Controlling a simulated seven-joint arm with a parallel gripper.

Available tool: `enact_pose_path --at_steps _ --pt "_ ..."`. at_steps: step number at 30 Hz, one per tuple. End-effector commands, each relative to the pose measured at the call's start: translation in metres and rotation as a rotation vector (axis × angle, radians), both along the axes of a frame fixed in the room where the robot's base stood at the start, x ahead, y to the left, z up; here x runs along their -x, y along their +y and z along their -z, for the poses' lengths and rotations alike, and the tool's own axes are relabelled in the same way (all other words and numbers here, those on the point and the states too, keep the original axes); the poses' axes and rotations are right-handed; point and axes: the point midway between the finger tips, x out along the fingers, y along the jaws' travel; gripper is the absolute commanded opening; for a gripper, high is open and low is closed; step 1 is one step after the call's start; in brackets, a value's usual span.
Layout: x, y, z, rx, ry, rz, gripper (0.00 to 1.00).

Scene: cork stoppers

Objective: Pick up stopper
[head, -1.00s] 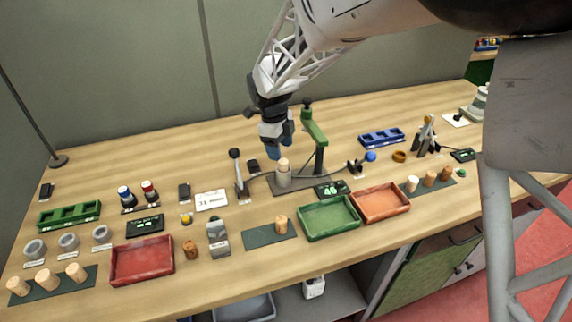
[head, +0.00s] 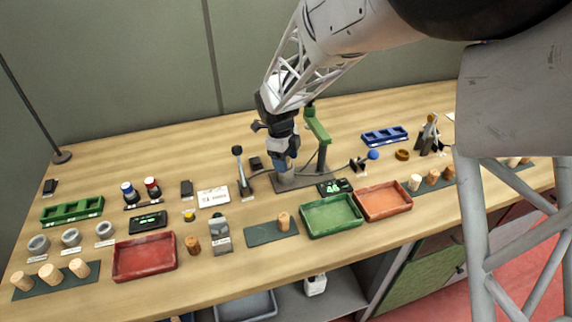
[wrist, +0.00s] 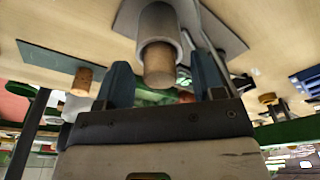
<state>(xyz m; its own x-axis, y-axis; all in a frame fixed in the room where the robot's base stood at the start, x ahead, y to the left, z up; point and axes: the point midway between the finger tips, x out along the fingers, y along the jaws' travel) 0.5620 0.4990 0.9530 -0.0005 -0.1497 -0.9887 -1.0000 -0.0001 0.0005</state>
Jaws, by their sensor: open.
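A light cork stopper (wrist: 160,68) stands in a grey cylindrical holder (wrist: 158,22) in the wrist view. My gripper (wrist: 161,78) is open, with one blue finger on each side of the stopper in that view and a gap visible on both sides. I cannot tell how deep the fingers reach around it. In the head view my gripper (head: 284,166) points down over the holder's place beside the green-armed stand (head: 317,130) and hides the stopper and most of the holder.
A green tray (head: 331,232) and an orange tray (head: 408,210) lie in front of the stand. A single cork (head: 284,221) stands on a dark mat (head: 262,237). A red tray (head: 145,276) and more corks (head: 50,273) are at the left. The green-armed stand rises close to my gripper.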

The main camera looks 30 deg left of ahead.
Motion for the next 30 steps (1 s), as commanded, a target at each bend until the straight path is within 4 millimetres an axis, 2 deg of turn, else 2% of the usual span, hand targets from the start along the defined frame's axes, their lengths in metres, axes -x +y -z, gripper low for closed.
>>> enact_pose_path --at_steps 17,27,30 --pt "-0.0002 -0.0002 0.0010 0.000 0.000 0.000 0.62" --pt "-0.0002 -0.0002 0.0009 0.000 0.000 0.000 0.10" --pt "-0.0002 -0.0002 0.0009 0.000 0.000 0.000 0.10"
